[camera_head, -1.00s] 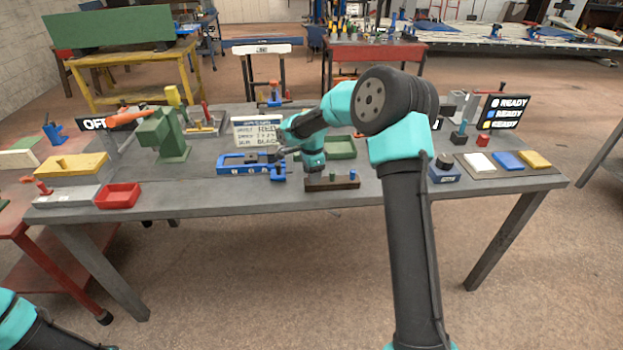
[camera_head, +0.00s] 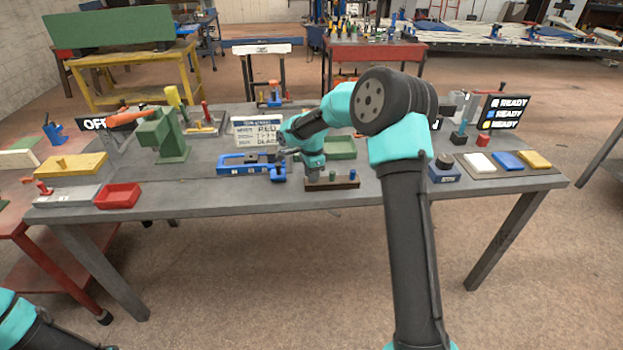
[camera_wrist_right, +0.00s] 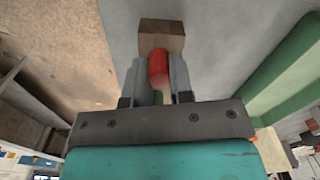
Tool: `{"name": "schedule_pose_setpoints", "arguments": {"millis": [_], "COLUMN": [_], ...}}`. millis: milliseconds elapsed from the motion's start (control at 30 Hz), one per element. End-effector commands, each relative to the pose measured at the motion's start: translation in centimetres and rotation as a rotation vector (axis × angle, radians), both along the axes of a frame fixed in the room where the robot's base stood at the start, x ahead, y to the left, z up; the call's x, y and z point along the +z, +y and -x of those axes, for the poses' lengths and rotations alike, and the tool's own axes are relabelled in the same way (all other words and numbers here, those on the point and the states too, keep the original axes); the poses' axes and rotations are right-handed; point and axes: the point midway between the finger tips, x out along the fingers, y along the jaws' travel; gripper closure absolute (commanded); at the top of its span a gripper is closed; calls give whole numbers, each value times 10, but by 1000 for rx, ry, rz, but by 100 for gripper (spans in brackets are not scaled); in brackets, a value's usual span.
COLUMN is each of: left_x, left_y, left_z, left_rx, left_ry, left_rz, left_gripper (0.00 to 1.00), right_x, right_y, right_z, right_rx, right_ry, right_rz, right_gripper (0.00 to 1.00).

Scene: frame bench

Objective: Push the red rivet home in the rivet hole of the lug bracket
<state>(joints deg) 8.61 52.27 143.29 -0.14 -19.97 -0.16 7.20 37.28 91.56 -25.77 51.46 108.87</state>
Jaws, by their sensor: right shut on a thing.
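My right gripper (camera_head: 314,178) is at the left end of a dark brown rivet block (camera_head: 343,183) on the bench. In the right wrist view my gripper (camera_wrist_right: 158,65) is shut on the red rivet (camera_wrist_right: 158,66), held between its two fingers. The end of the wooden block (camera_wrist_right: 162,36) shows just past the rivet; I cannot tell whether the rivet is still seated in it. A blue fixture (camera_head: 236,168), probably with the lug bracket at its right end (camera_head: 278,173), stands left of the gripper. Its rivet hole cannot be made out. My left gripper is out of view.
A green rivet (camera_head: 332,175) and a blue rivet (camera_head: 351,174) stand in the block, right of the gripper. A green tray (camera_head: 343,150) lies behind it. A sign (camera_head: 257,131) and a green press (camera_head: 162,137) stand further back left.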

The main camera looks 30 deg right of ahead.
Motion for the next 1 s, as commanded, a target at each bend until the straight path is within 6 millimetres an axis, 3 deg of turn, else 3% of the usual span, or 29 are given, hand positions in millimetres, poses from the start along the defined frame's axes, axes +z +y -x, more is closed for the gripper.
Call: {"name": "schedule_pose_setpoints", "arguments": {"millis": [100,467,800,1000], "left_x": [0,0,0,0], "left_y": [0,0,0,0], "left_z": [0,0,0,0], "left_rx": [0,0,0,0], "left_ry": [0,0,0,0], "left_rz": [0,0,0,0], "left_gripper": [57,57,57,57], "right_x": [0,4,36,38], "right_y": [0,0,0,11], "right_z": [0,0,0,18], "right_rx": [0,0,0,2], "right_ry": [0,-1,-2,0], "right_rz": [0,0,0,0], "right_gripper": [100,100,100,100]}}
